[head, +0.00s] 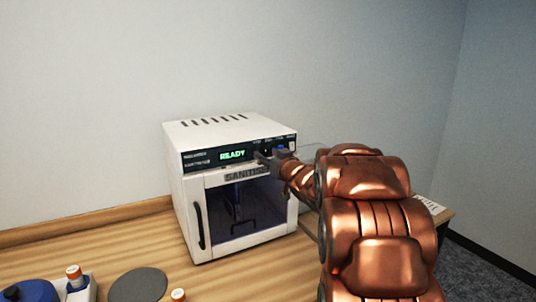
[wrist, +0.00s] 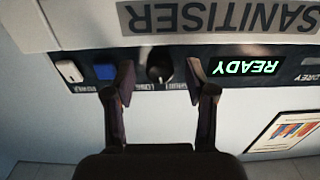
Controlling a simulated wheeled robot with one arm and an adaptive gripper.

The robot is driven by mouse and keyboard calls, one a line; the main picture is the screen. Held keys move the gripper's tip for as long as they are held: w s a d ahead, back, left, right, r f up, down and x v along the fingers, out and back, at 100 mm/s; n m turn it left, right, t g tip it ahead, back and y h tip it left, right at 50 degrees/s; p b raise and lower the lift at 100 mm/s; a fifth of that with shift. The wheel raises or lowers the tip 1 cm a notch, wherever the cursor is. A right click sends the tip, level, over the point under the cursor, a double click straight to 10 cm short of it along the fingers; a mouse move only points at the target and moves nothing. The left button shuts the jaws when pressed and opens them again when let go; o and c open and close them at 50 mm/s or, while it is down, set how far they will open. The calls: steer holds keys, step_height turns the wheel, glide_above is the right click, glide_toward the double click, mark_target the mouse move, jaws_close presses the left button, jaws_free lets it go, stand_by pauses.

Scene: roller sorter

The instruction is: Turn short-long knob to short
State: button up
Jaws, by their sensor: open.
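The sanitiser (head: 185,205) is a white box with a dark control strip, standing on the wooden table. In the wrist view its panel shows upside down. The short-long knob (wrist: 159,68) is small and dark, with a small printed label beside it. My gripper (wrist: 160,80) is open, with one finger on each side of the knob and a gap visible to both. I cannot tell clearly which way the knob points. In the head view my gripper (head: 268,157) is at the right part of the panel and hides the knob.
A lit READY display (wrist: 245,67) and a blue button (wrist: 105,72) flank the knob. A white control (wrist: 70,71) is beyond the button. The sanitiser's door handle (head: 199,226) is at the left. Bottles (head: 77,280) and a grey disc (head: 138,286) are at the front left.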

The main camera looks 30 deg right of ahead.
steer(key=shift+w, duration=0.1)
jaws_close()
stand_by(0.5)
